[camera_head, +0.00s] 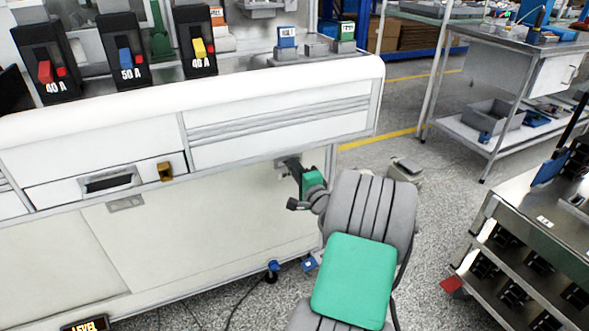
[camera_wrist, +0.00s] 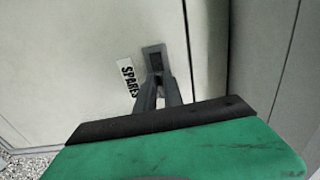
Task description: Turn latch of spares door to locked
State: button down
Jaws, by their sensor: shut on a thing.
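The spares door (camera_head: 225,225) is a pale panel low on the white bench front, and it also fills the left of the wrist view (camera_wrist: 75,70). Its label reading SPARES (camera_wrist: 127,78) is on the panel, partly behind a finger. The latch (camera_wrist: 154,58) is a dark grey piece just right of the label. My gripper (camera_wrist: 158,85) is at the latch, its two dark fingers close together and shut on it. In the head view my gripper (camera_head: 291,166) reaches the panel's upper right corner. The fingers hide part of the latch, and its exact angle is hard to tell.
Breakers marked 40 A (camera_head: 45,62) and 50 A (camera_head: 125,52) stand on the bench top. A drawer with a recessed handle (camera_head: 110,182) is left of the arm. A slanted rack (camera_head: 530,250) stands at right. Speckled floor between is mostly open, with a cable (camera_head: 245,297) near the bench foot.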

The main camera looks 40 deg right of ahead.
jog(key=shift+f, duration=0.1)
jog(key=c, duration=1.5)
grip_release()
jog(key=shift+o, duration=0.2)
jog(key=shift+s, duration=0.15)
jog(key=p+v, duration=0.1)
jog(key=v, duration=0.6)
jog(key=shift+s+a, duration=0.2)
jog(key=shift+s, duration=0.05)
